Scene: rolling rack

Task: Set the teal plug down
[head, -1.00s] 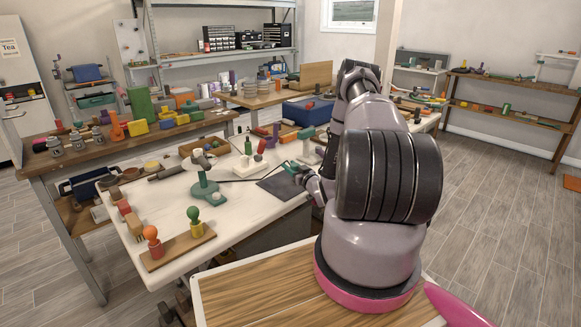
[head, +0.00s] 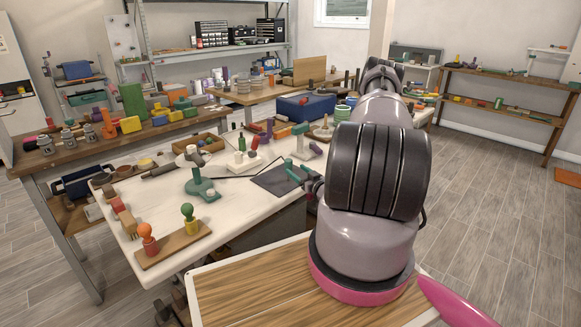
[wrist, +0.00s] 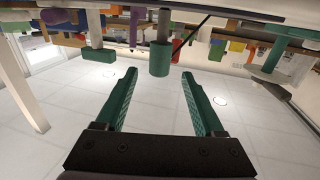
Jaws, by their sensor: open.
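My gripper (wrist: 160,85) is open, its two teal fingers spread apart with nothing between the tips. In the wrist view, which looks upside down, a teal cylinder on a thinner grey stem, seemingly the teal plug (wrist: 159,62), shows just beyond the fingertips. It lines up with the gap, apart from both fingers. The stem runs toward the tabletop; its contact there is not clear. In the head view my gripper (head: 298,174) is low over the right part of the white table (head: 150,205), near a dark mat (head: 268,183). I cannot pick out the plug there.
A teal stand (head: 201,186) and a board (head: 172,246) with orange and green knobs are left of the mat. A green bottle (head: 241,144) and a white-and-teal fixture (head: 303,148) stand behind it. A blue box (head: 306,107) is farther back.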

